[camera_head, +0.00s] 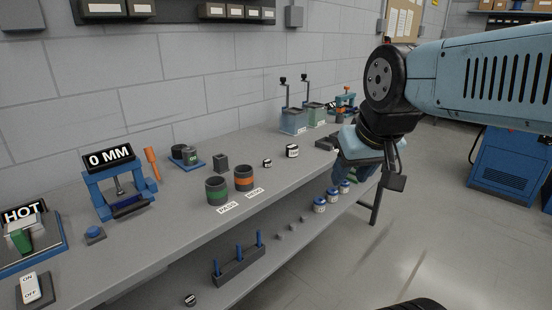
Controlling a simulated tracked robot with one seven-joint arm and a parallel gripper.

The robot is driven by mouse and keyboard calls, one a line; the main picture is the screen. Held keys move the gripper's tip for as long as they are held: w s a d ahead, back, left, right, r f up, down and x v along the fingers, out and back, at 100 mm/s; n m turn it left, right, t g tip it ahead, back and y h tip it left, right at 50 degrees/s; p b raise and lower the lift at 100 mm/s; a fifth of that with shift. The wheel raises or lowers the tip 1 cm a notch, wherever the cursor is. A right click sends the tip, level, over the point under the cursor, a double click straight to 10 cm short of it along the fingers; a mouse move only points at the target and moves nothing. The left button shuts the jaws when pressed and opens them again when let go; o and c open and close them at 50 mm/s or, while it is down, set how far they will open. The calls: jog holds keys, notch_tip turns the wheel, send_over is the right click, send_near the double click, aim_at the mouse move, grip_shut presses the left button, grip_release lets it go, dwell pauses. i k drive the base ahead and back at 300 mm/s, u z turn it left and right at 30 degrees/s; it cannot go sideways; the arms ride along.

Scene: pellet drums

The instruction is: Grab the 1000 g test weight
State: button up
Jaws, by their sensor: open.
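Two dark cylindrical pieces with white bands stand on the bench top, a larger one (292,151) and a smaller one (267,163) to its left. A third similar piece (190,299) is on the lower shelf near the front. Their markings are too small to read, so I cannot tell for certain which is the 1000 g weight. My gripper (358,150) hangs at the bench's right end, to the right of the banded pieces and apart from them. It is open; its fingertips are partly hidden by the wrist.
The bench (150,240) holds a green-banded cup (217,191), an orange-banded cup (243,178), a blue press (120,187) with a 0 MM display, and a HOT plate (30,240). Two hoppers (293,121) stand behind. The lower shelf has a pegged rack (238,266) and jars (320,205).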

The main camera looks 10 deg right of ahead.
aim_at(292, 150)
jog(key=z, duration=0.2)
jog(key=i, duration=0.85)
jog(key=u, duration=0.1)
